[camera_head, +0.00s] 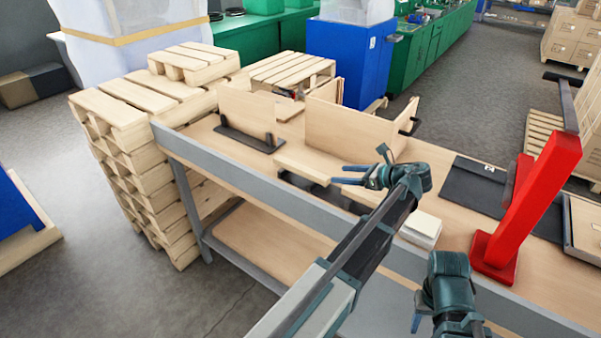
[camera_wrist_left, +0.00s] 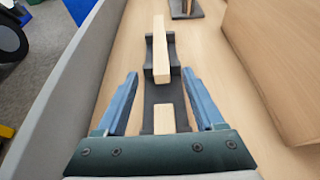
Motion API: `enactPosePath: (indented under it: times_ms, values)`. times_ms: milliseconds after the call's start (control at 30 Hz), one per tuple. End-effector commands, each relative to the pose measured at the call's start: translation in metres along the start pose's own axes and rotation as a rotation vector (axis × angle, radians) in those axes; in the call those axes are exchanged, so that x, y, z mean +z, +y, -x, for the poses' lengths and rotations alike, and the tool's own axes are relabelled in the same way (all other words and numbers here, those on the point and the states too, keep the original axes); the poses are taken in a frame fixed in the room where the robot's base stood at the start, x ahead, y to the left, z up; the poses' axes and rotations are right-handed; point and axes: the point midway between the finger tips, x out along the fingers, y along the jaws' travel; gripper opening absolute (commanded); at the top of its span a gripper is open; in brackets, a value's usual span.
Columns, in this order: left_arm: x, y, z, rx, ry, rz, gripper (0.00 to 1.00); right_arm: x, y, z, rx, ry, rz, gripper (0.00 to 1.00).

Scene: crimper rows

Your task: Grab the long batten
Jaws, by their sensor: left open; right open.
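The long batten (camera_wrist_left: 160,50) is a pale wooden bar lying lengthwise over a dark holder (camera_wrist_left: 150,92) in the left wrist view. In the head view it appears as a pale bar (camera_head: 308,168) near the bench's front rim. My left gripper (camera_head: 342,175) is open, its blue fingers pointing left along the bench. In the left wrist view its fingertips (camera_wrist_left: 160,76) lie on either side of the batten's near end, with gaps. A short pale patch (camera_wrist_left: 164,118) shows nearer; I cannot tell what it is. My right gripper (camera_head: 416,322) is open at the lower right, partly hidden.
The bench has a raised grey rim (camera_head: 220,165). An upright wooden board (camera_head: 350,130) stands behind the batten, with a dark bracket (camera_head: 250,138) further left. A red post (camera_head: 530,195), a white block (camera_head: 421,229) and a black mat (camera_head: 470,185) are to the right.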

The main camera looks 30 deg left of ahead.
Motion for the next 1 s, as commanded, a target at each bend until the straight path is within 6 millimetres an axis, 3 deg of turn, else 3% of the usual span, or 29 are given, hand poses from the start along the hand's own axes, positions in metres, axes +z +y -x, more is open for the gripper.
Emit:
enactPosePath:
  times_ms: [200,400,767,1000]
  values:
    - [-0.003,0.001,-0.043,0.003,0.0,0.002,0.7,-0.001,-0.002,-0.019,0.0,0.0,0.0,0.5]
    - [-0.002,0.0,-0.072,0.002,0.0,0.001,0.7,-0.002,-0.003,-0.029,0.0,0.0,0.0,0.5]
    - [0.0,0.0,-0.082,0.0,0.0,0.001,0.7,-0.002,-0.003,-0.031,0.0,0.0,0.0,0.5]
    - [0.0,-0.001,-0.109,0.002,0.0,0.001,0.7,-0.002,-0.004,-0.041,0.0,0.0,0.001,0.5]
